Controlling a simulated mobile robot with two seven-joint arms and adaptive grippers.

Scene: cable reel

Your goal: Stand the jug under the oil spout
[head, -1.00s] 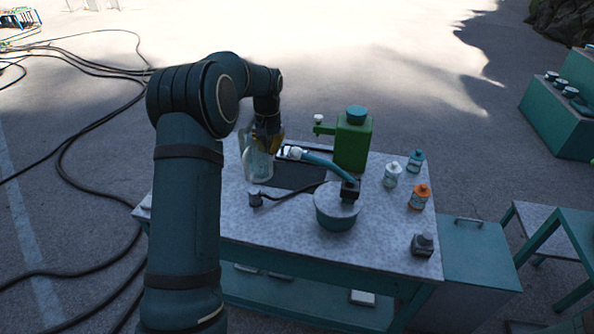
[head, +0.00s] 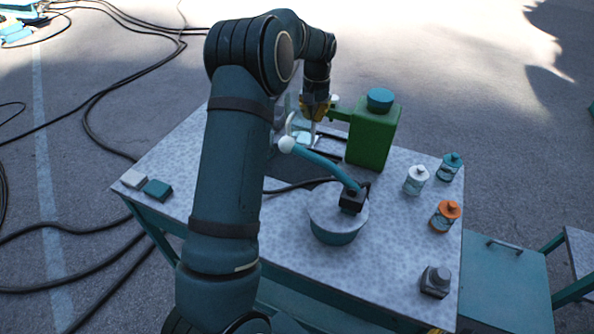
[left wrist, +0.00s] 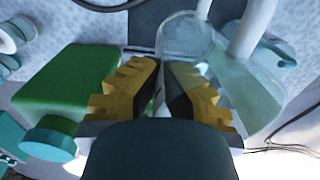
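The clear glass jug (left wrist: 250,85) is beside and below my left gripper in the left wrist view. In the head view the jug (head: 301,138) is partly hidden by my arm and the teal lever. My left gripper (head: 314,115) has its yellow toothed fingers (left wrist: 165,75) close together, seemingly gripping the jug's handle or edge. A green oil can (head: 373,136) with a teal cap stands right of it. The can's short spout (head: 341,115) points left, close to my gripper. I cannot tell whether the jug is exactly under it or touching the table. My right gripper is out of view.
White (head: 416,179), teal (head: 450,166) and orange (head: 445,214) lidded jars stand at the right of the speckled table (head: 395,265). Black cables lie on the floor.

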